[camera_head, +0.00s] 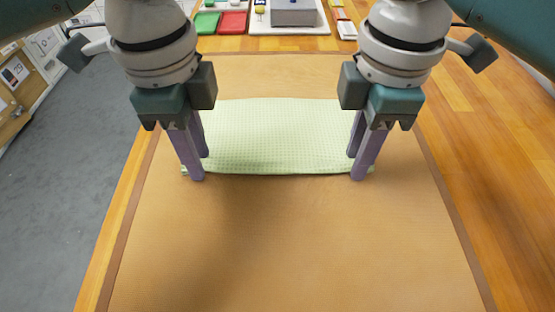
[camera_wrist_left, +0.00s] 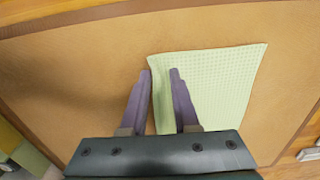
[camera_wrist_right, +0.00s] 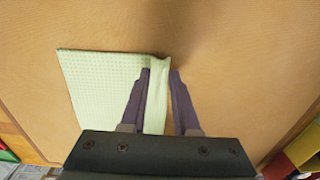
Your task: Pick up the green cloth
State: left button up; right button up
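The green cloth (camera_head: 275,135) lies spread on the brown mat, pale green with a fine check. My left gripper (camera_head: 200,168) points down at its near left corner. In the left wrist view, the left gripper's fingers (camera_wrist_left: 160,72) stand apart on either side of the cloth's edge, which looks slightly ridged between them. My right gripper (camera_head: 357,168) points down at the near right corner. In the right wrist view, its fingers (camera_wrist_right: 160,72) also stand apart, with the raised edge of the cloth (camera_wrist_right: 95,85) between them. Whether the fingers touch the cloth is unclear.
The brown mat (camera_head: 280,250) covers much of the wooden table (camera_head: 480,130) and is bare in front of the cloth. At the back are a green tray (camera_head: 206,22), a red tray (camera_head: 232,22) and a grey box (camera_head: 293,12) on a white tray.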

pick_arm(q)
jog(key=c, duration=0.4)
pick_arm(e)
jog(key=c, duration=0.4)
pick_arm(q)
grip_shut()
pick_arm(e)
jog(key=shift+f, duration=0.1)
grip_shut()
